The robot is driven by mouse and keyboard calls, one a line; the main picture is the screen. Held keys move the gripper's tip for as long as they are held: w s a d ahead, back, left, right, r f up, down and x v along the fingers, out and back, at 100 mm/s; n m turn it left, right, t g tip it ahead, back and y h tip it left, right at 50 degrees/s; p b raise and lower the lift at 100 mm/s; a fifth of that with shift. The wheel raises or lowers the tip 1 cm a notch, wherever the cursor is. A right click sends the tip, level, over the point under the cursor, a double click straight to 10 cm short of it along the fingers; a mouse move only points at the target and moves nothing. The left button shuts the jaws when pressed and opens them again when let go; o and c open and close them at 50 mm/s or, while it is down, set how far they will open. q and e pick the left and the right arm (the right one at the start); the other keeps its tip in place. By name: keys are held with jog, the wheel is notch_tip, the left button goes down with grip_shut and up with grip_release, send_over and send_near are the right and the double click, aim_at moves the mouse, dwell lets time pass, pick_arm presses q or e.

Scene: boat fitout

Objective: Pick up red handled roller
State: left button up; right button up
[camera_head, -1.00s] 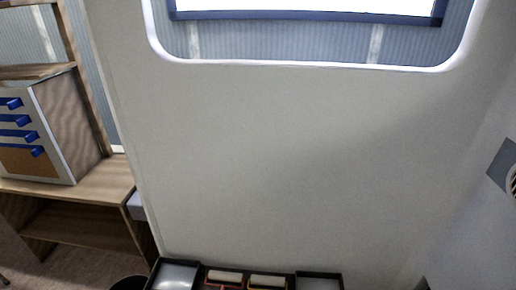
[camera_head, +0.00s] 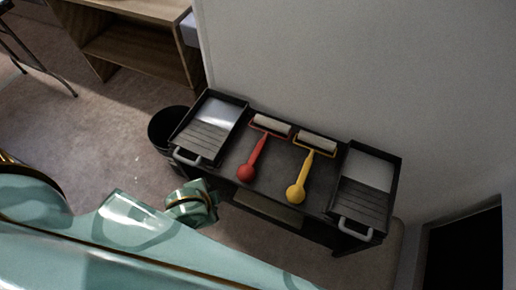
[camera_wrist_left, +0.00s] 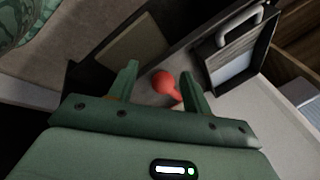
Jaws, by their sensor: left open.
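The red handled roller (camera_head: 255,159) lies on the black cart top (camera_head: 228,170), its pale roller head toward the wall and its handle end toward me. In the left wrist view its round red handle end (camera_wrist_left: 164,82) shows between the fingers of my left gripper (camera_wrist_left: 158,85), which is open and empty. I cannot tell how far the fingers are from the handle. In the head view my green left arm crosses the lower left, and its fingers cannot be made out. My right gripper is not in view.
A yellow handled roller (camera_head: 303,175) lies right of the red one. Black paint trays stand at the left (camera_head: 236,106) and right (camera_head: 392,168) ends of the cart. A dark bin (camera_head: 163,127) stands left of the cart. A wall closes the back.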

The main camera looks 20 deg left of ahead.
pick_arm(q)
jog(key=w+d+r+m+h+b, duration=0.1)
jog(key=w+d+r+m+h, duration=0.15)
jog(key=w+d+m, duration=0.45)
jog(key=w+d+r+m+h+b, duration=0.25)
jog(key=w+d+m, duration=0.2)
jog(key=d, duration=0.45)
jog(key=m+g+y+b, duration=0.3)
jog(key=m+g+b, duration=0.15)
jog(key=m, duration=1.05)
send_over(260, 145)
notch_tip(260, 145, down, 9)
jog(key=shift+r, duration=0.1)
notch_tip(260, 145, down, 6)
jog(key=b, duration=0.3)
jog(key=shift+w, duration=0.15)
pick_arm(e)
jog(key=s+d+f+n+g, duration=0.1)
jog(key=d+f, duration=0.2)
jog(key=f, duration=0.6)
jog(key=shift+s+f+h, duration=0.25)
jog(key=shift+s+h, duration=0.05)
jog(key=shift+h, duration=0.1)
